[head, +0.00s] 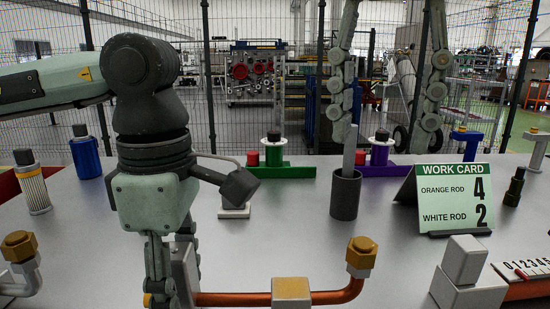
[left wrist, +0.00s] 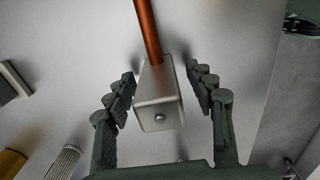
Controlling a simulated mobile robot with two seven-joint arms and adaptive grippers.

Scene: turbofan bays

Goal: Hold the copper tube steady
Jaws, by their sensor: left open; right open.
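The copper tube (head: 335,297) runs along the near edge of the table, with a brass-coloured hex nut (head: 362,252) on its raised right end. A tan block (head: 291,291) sits around its middle. Its left end enters a silver end block (left wrist: 158,98). In the left wrist view the copper tube (left wrist: 148,30) leads away from that block. My left gripper (left wrist: 160,76) is open, with one finger on each side of the silver block and a gap on both sides. My right gripper (head: 383,140) is open and hangs over the back of the table.
A dark cup (head: 345,196) with a grey rod stands below my right gripper. The work card (head: 443,197) reads orange rod 4, white rod 2. Pale blocks (head: 464,262) stand right of the tube. Green (head: 278,172) and purple (head: 384,169) fixtures are at the back.

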